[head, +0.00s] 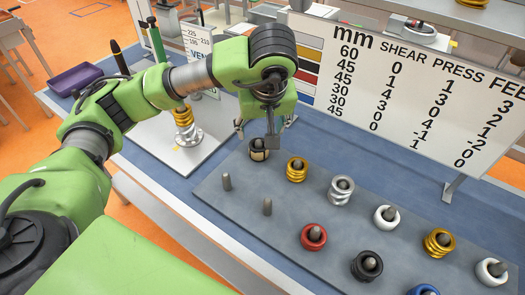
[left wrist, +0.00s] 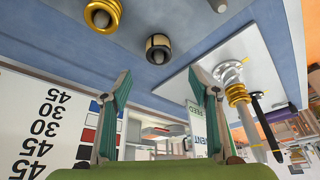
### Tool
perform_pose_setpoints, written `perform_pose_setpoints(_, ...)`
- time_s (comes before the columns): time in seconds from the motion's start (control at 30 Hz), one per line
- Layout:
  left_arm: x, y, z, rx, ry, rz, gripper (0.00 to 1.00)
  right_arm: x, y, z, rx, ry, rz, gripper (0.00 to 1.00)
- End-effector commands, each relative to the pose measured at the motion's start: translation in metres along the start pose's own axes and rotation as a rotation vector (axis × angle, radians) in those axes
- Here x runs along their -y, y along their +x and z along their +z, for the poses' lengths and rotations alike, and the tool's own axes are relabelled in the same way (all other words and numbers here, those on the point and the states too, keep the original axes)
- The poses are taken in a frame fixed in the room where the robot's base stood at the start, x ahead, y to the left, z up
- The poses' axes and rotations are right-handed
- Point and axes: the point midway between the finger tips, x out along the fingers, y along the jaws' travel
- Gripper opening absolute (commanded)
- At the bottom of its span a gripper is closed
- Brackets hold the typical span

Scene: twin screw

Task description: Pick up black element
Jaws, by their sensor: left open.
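A black element with pale gold bands (head: 258,154) sits around a peg in the back row of the grey board; it also shows in the left wrist view (left wrist: 150,54). A plain black ring (head: 362,274) sits around a peg at the front of the board. My left gripper (head: 256,134) is just above the banded black element, fingers pointing down, one partly covering it in the head view. In the left wrist view the fingers (left wrist: 160,78) are spread wide with nothing between them. My right gripper is not in view.
The grey board (head: 235,215) also holds gold, silver, white, red and blue rings on pegs, and two bare pegs (head: 267,207). A printed sign (head: 400,90) stands behind the board. A purple tray (head: 75,79) lies at left.

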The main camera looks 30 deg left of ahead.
Motion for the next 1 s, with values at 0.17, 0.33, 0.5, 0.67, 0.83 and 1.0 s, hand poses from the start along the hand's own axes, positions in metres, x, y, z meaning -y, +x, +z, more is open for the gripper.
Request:
perform_pose_setpoints(0.17,0.001,0.023,0.001,0.005,-0.001,-0.005,0.55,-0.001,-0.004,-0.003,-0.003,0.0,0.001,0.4)
perform_pose_setpoints(0.33,0.001,0.057,0.0,0.005,-0.001,-0.005,0.55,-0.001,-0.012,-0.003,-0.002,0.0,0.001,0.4)
perform_pose_setpoints(0.5,0.0,0.08,0.0,0.003,-0.001,-0.002,0.55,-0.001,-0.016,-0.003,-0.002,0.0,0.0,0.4)
perform_pose_setpoints(0.67,-0.001,0.089,-0.002,0.002,-0.001,-0.001,0.55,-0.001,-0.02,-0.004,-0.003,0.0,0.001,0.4)
perform_pose_setpoints(0.83,-0.003,0.111,-0.008,0.004,-0.003,-0.005,0.55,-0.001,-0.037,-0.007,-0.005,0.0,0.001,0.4)
perform_pose_setpoints(1.0,-0.004,0.133,-0.008,0.003,-0.001,-0.002,0.55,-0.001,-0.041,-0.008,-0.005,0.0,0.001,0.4)
